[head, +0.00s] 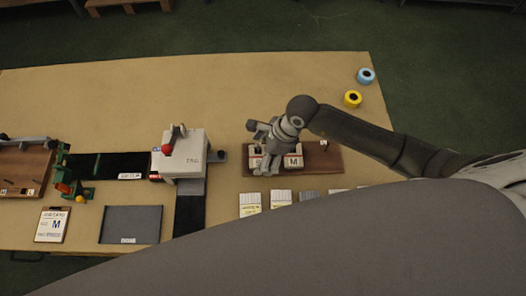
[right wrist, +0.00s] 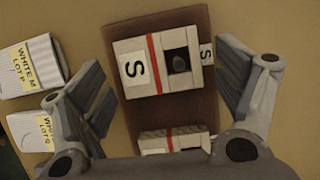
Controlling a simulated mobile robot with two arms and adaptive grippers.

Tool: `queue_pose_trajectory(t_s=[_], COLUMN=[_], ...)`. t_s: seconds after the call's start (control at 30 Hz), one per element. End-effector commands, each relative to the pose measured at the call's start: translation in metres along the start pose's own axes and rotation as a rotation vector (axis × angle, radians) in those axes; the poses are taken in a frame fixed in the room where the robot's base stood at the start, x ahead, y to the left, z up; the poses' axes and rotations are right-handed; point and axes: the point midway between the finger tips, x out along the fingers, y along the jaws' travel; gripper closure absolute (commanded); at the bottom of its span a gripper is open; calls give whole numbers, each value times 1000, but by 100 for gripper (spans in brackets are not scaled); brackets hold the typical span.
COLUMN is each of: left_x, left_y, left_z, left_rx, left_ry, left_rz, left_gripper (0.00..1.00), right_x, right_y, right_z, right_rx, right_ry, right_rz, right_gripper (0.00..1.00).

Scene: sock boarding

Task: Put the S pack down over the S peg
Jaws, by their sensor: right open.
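The S pack (right wrist: 133,69) is a pale block with a red band, a white S label and a square dark opening. It lies on the brown peg board (right wrist: 190,22), and the dark top of the S peg (right wrist: 180,62) shows inside the opening. A small S label (right wrist: 207,54) is on the board beside it. My right gripper (right wrist: 165,82) is open, one finger on each side of the S pack, with visible gaps. In the head view, my right gripper (head: 268,145) covers part of the S pack. My left gripper is not in view.
A second red-banded pack (right wrist: 172,142) is close beside the S pack; in the head view a pack labelled M (head: 293,161) sits on the board (head: 330,160). White packets (head: 250,203) lie in front. A grey machine (head: 183,155) stands left. Yellow (head: 352,98) and blue (head: 366,76) rolls are behind right.

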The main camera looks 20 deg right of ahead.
Motion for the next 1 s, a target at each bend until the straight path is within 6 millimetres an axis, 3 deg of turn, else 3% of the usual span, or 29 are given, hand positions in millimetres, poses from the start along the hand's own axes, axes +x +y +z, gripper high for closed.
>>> queue_pose_trajectory(t_s=[0.17, 0.63, 0.8, 1.0], left_x=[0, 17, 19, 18], left_y=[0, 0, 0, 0], left_z=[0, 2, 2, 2], left_rx=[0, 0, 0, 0], left_ry=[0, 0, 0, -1], left_rz=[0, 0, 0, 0], left_gripper=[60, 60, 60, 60], right_x=[-13, -105, -120, -123], right_y=[-2, -1, 0, 0], right_z=[0, 0, 1, 1], right_rx=[-2, -1, -1, 0], right_ry=[0, 0, 0, 0], right_rz=[-4, -4, -1, 0], right_gripper=[13, 13, 13, 13])
